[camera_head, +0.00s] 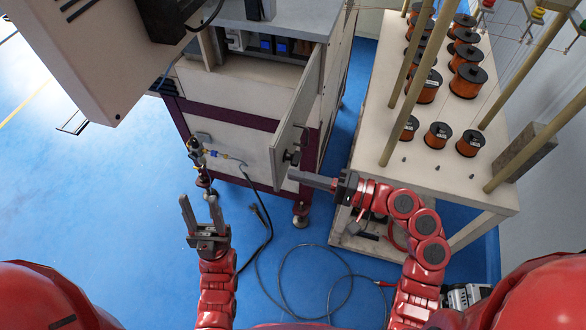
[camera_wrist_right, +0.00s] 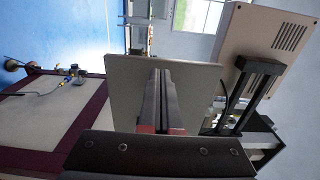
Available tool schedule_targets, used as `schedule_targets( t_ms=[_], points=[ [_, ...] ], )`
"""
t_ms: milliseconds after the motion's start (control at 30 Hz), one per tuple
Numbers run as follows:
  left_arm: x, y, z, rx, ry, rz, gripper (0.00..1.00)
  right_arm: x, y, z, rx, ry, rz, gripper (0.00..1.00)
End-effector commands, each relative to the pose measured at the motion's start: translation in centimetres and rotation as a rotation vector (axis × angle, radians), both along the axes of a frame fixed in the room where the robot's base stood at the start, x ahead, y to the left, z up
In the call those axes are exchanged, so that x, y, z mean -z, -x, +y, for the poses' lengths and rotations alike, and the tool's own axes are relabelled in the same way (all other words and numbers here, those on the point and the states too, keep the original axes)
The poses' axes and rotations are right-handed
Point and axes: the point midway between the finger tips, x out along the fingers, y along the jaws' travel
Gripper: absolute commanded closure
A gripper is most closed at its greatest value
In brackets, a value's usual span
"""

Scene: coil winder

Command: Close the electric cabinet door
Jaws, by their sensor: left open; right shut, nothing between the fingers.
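The electric cabinet (camera_head: 225,110) stands at the centre of the head view, with components visible inside its opening. Its door (camera_head: 300,125) is swung open, jutting out toward me, with a dark handle near its lower edge. My right gripper (camera_head: 292,174) is shut and empty, its fingertips at the door's near lower edge, just below the handle. In the right wrist view the door (camera_wrist_right: 205,85) is a grey panel straight ahead of the shut fingers; I cannot tell whether they touch it. My left gripper (camera_head: 201,200) is open and empty, left of the door above the floor.
A table with copper wire spools (camera_head: 465,80) and upright poles stands to the right of the cabinet. A valve with a hose (camera_head: 205,152) is on the cabinet's front. Cables (camera_head: 290,265) lie on the blue floor. A beige box (camera_head: 85,50) hangs at the upper left.

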Motion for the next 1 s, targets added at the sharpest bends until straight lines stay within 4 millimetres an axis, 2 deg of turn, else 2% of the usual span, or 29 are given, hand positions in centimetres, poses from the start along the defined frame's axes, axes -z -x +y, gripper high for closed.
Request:
schedule_targets(
  t_ms=[200,700,867,1000],
  points=[
    [-0.6,0.0,0.0,0.000,0.000,0.000,0.52,0.0,-0.5,1.5,0.000,-0.001,0.002,1.00],
    [-0.7,0.0,0.0,0.000,0.000,0.000,0.52,0.0,-0.6,2.0,0.005,-0.001,0.002,1.00],
    [-1.1,0.0,0.0,0.000,0.000,0.000,0.52,0.0,-0.9,3.6,0.035,0.000,0.004,1.00],
    [-1.7,0.0,0.0,0.000,0.000,0.000,0.52,-0.1,-1.6,5.8,0.097,-0.003,0.004,1.00]
  ],
)
